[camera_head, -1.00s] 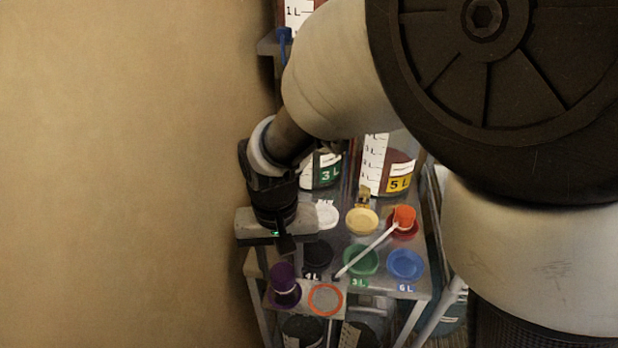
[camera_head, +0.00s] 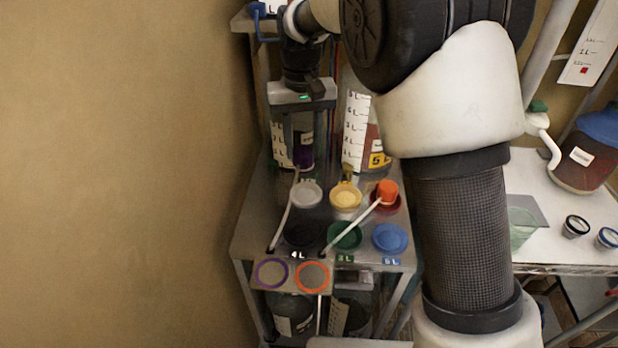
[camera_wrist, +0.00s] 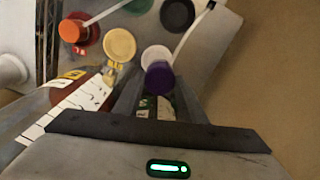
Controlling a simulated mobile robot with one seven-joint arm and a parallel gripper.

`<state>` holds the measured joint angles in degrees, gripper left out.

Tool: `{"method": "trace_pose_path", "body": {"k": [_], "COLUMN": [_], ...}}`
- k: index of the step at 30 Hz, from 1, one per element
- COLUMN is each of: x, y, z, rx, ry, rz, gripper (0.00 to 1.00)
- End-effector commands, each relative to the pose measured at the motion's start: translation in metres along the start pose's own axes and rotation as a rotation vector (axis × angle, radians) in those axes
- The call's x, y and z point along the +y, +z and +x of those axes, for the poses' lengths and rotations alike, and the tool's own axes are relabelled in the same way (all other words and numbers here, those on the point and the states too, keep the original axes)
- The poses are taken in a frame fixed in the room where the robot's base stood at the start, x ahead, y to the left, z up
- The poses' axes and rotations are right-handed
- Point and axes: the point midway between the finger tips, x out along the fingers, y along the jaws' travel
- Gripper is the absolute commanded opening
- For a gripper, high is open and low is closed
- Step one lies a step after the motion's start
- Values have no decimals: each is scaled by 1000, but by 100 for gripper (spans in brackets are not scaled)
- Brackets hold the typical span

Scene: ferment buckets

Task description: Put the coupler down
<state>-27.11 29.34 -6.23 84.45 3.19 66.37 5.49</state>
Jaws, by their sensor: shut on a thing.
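The purple coupler (camera_head: 304,158) is between the fingers of my gripper (camera_head: 304,150), held above the back left of the metal bench, in front of a vessel with a scale strip. It also shows in the wrist view (camera_wrist: 158,78), where my gripper (camera_wrist: 158,88) is shut on it. A white tube (camera_head: 284,218) runs from near it to the front left. The small plate has an empty purple ring (camera_head: 271,273) and an empty orange ring (camera_head: 312,276). An orange coupler (camera_head: 388,188) sits on the red dish with its own white tube.
White (camera_head: 306,195), yellow (camera_head: 346,196), black (camera_head: 303,234), green (camera_head: 344,237) and blue (camera_head: 389,239) round dishes fill the bench top. A vessel with a yellow 5 label (camera_head: 376,160) stands behind. A wall is on the left. A white table (camera_head: 535,245) stands at right.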

Motion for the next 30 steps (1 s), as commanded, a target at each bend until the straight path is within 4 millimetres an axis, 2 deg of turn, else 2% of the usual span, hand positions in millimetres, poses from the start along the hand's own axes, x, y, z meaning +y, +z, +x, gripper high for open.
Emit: {"method": "trace_pose_path", "body": {"k": [4, 9, 14, 21, 30], "x": [8, 8, 8, 7, 7], "y": [-7, -8, -8, -8, -8], "z": [18, 44, 60, 96, 100], "rx": [-5, -3, -3, -1, 0], "ry": [-2, -2, -2, -2, -2], "rz": [-2, -2, -2, -3, -2], "gripper": [11, 11, 11, 11, 11]}}
